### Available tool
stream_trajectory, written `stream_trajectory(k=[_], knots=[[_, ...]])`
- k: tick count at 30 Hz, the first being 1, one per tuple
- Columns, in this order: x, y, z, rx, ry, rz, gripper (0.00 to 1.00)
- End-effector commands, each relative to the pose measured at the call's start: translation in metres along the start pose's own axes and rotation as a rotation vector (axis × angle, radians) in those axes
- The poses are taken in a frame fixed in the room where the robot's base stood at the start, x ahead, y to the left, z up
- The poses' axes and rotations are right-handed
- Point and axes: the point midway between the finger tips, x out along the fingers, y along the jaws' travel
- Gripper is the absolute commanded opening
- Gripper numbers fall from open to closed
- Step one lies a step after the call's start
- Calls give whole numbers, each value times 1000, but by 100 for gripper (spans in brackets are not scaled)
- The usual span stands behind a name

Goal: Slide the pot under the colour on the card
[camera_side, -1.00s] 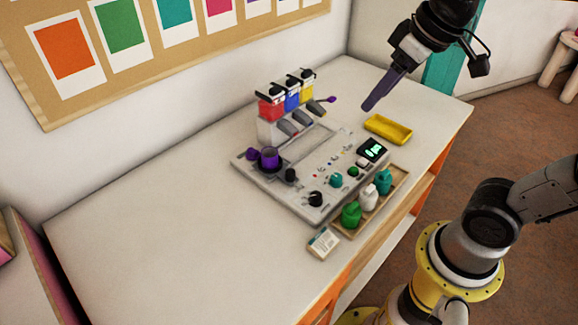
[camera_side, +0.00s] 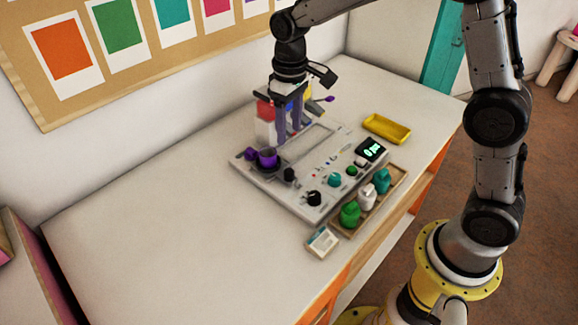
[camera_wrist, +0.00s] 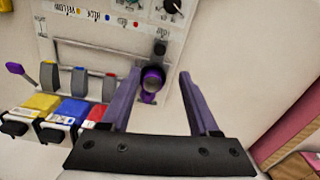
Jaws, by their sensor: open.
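The purple pot (camera_side: 267,158) stands at the left end of the board's slot, left of the dispensers. The dispensers are red (camera_side: 264,108), blue (camera_side: 290,103) and yellow (camera_side: 306,92). A small pale card (camera_side: 323,241) lies at the table's front edge; its marking is too small to read. My gripper (camera_side: 292,135) is open and empty, above the board in front of the dispensers. In the wrist view its fingertips (camera_wrist: 160,74) appear on either side of the pot, apart from it.
A tray (camera_side: 400,181) of green, white and teal bottles lies in front. A yellow dish (camera_side: 387,128) sits behind right. The left of the table (camera_side: 130,235) is clear.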

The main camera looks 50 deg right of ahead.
Motion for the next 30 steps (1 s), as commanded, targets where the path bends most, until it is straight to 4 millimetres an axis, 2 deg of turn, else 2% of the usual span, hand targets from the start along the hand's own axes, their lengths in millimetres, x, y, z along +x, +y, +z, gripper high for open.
stream_trajectory(k=[12, 18, 24, 30], knots=[[80, 0, 1, 0, -5, 0, 62], [110, 0, 1, 0, -3, 0, 62], [123, 0, 1, 0, -2, 0, 62], [125, 0, 1, 0, 0, 0, 62]])
